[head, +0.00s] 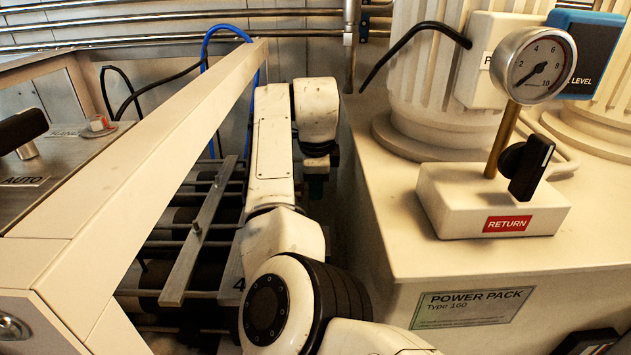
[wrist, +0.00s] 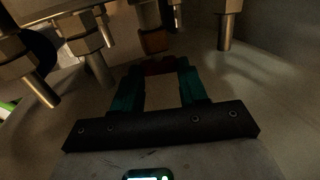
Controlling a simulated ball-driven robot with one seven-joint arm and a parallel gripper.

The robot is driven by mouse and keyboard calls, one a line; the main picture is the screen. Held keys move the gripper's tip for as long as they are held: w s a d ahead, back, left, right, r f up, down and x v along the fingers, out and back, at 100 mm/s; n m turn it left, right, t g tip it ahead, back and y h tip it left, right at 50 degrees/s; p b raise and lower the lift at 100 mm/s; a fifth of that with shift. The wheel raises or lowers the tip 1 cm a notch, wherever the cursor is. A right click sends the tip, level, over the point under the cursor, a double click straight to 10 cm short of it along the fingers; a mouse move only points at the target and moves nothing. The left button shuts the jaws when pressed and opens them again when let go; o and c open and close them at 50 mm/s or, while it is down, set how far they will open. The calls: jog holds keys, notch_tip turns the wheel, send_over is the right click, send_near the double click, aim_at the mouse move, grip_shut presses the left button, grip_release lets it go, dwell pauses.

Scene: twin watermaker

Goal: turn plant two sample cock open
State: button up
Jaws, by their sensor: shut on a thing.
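My gripper (wrist: 161,68) shows in the wrist view with two green fingers leaning inward. A dark red piece (wrist: 160,69) lies between the fingertips, and the jaws are shut on it. It looks like a cock handle, but its shape and turn are hard to make out in the shade. No label shows which plant's cock this is. In the head view my gripper (head: 316,172) is mostly hidden below my wrist, in the gap beside the cream cabinet, and the cock is hidden.
Metal nozzles hang at the left (wrist: 92,50) and right (wrist: 227,30) of the gripper in the wrist view. In the head view, a cream power pack (head: 470,262) with a gauge (head: 538,66) and black knob stands right. A sloping cream beam (head: 150,145) and a rack (head: 200,225) lie left.

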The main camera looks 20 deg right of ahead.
jog(key=shift+s+f+t+b, duration=0.1)
jog(key=shift+f+t+b, duration=0.1)
jog(key=shift+t+b, duration=0.2)
jog(key=shift+r+t, duration=0.15)
jog(key=shift+t, duration=0.15)
jog(key=o, duration=1.1)
jog(key=shift+c, duration=0.2)
jog(key=b+v, duration=0.2)
jog(key=v, duration=0.9)
jog(key=shift+a, duration=0.3)
